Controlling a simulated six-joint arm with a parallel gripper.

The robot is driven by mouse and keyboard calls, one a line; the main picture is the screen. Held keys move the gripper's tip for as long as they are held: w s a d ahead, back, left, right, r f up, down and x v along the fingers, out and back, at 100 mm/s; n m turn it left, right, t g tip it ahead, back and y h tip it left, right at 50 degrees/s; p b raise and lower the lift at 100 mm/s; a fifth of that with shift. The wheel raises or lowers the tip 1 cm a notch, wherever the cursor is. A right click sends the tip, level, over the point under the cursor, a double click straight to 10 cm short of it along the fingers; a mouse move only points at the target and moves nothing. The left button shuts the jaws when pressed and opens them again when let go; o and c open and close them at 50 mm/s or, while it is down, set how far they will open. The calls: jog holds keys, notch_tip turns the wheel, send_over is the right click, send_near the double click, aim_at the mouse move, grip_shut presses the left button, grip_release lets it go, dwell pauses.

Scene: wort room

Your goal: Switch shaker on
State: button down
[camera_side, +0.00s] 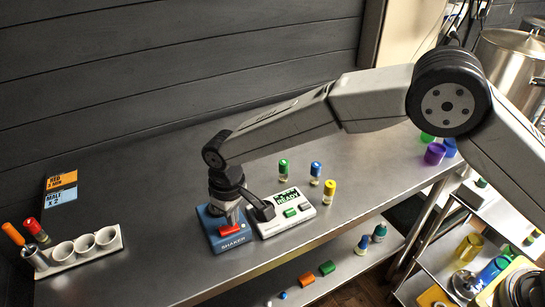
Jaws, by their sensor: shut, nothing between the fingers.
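The shaker (221,244) is a blue box with a white "SHAKER" label on its front and a red switch (225,230) on top. It stands on the steel bench. My gripper (233,218) points down over the shaker, its fingers shut and empty, just behind and beside the red switch. The gripper hides part of the shaker's top. I cannot tell whether the fingertips touch the switch or which way the switch is set.
A white rack (86,250) is at far left. The bench's front left is clear.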

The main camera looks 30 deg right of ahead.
jog(key=shift+r, duration=2.9)
jog(key=shift+d+r, duration=0.1)
jog(key=shift+d, duration=0.35)
jog(key=s+d+r+m+t, duration=0.1)
jog(key=s+d+m, duration=0.1)
jog(key=d, duration=0.7)
jog(key=s+d+r+m, duration=0.1)
jog(key=s+d, duration=0.1)
jog(key=d, duration=0.8)
jog(key=s+d+f+m+t, duration=0.1)
jog(key=s+d+m, duration=0.2)
jog(key=s+d, duration=1)
jog(key=shift+s+f+t, duration=0.25)
jog(key=shift+f+t, duration=0.05)
jog(key=shift+f, duration=0.1)
